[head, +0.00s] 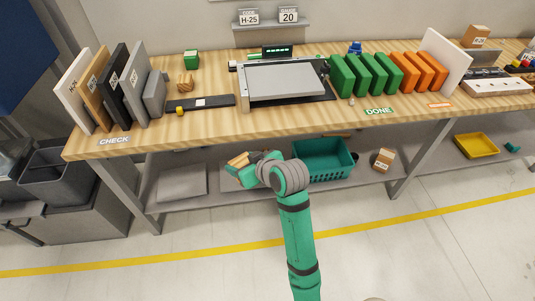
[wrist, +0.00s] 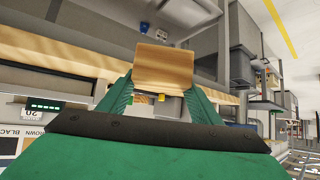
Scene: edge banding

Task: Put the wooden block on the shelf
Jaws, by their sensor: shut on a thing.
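My gripper (wrist: 160,85) is shut on a plain tan wooden block (wrist: 164,68), held between the two green fingertips in the wrist view. In the head view the block (head: 238,160) is a small tan patch at the end of my green arm, in front of the workbench's front edge and over the lower shelf (head: 220,186). My wrist partly hides it there. Whether the block touches the shelf cannot be told. A small wall shelf (head: 272,26) with two signs is above the bench.
The bench top (head: 215,120) holds several upright panels at left, a grey-plated machine (head: 285,82) and green and orange boards. On the lower shelf are a green basket (head: 322,160), a small carton (head: 383,160), a yellow tray (head: 476,146) and a grey slab (head: 182,181).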

